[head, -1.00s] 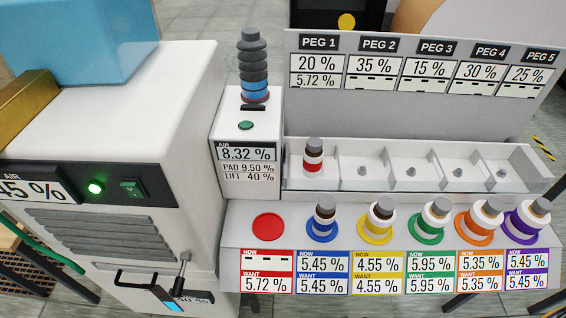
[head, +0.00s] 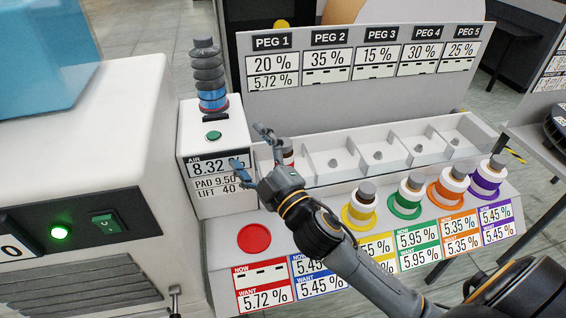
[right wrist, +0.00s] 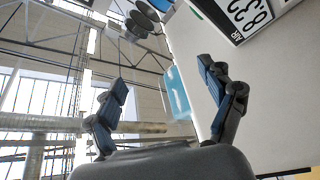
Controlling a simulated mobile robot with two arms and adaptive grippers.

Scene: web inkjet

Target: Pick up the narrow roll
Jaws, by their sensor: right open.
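A roll with a red band (head: 288,154) stands in the first tray compartment, mostly hidden behind my right gripper. Rolls with dark or grey cores stand on the yellow (head: 361,207), green (head: 407,199), orange (head: 448,189) and purple (head: 486,181) stations. The blue station is hidden behind my right arm. I cannot tell which roll is the narrow one. My right gripper (head: 248,148) is open and empty in front of the air unit (head: 215,150) and the tray's left end. Its open fingers also show in the right wrist view (right wrist: 162,78), with no roll between them.
The red station (head: 254,238) is empty. A stack of dark and blue cups (head: 208,75) stands on the air unit. The peg board (head: 370,65) rises behind the tray (head: 400,168). A white machine (head: 105,120) fills the left side.

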